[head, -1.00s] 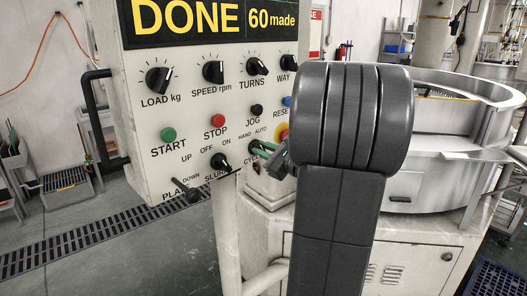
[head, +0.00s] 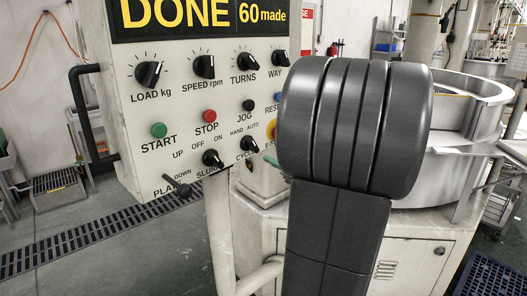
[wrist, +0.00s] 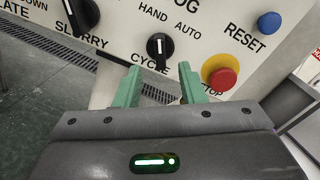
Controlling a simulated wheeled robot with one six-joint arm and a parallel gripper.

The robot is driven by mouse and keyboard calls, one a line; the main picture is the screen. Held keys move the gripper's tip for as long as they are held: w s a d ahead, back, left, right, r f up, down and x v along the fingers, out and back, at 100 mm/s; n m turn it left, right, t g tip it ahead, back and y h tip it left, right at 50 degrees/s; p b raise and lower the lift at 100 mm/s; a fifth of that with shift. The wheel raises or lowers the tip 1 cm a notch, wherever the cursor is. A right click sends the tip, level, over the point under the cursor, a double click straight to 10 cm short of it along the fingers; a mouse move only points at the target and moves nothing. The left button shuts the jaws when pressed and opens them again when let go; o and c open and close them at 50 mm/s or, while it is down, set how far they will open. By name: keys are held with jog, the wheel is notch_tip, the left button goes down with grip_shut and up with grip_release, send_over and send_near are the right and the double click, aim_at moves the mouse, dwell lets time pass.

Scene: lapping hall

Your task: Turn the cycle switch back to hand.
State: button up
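The cycle switch (wrist: 160,48) is a black knob with a white pointer line, on the cream panel above its CYCLE label. In the wrist view its pointer stands straight up, towards HAND and away from AUTO. The switch also shows in the head view (head: 244,145), small, left of my arm. My gripper (wrist: 160,76) is open, its two green fingers apart below the knob, with nothing between them. The knob looks clear of both fingers. In the head view my arm hides most of the gripper; only a green bit (head: 271,160) shows.
The red-on-yellow stop button (wrist: 220,74) is close to the right finger, with the blue RESET button (wrist: 269,22) above it. The slurry knob (wrist: 78,15) is to the left. The plate lever (head: 178,187) sticks out at the panel's lower left.

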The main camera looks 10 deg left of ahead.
aim_at(255, 145)
jog(key=shift+v, duration=2.8)
jog(key=p+x, duration=0.1)
jog(key=x, duration=1.3)
jog(key=shift+d, duration=0.1)
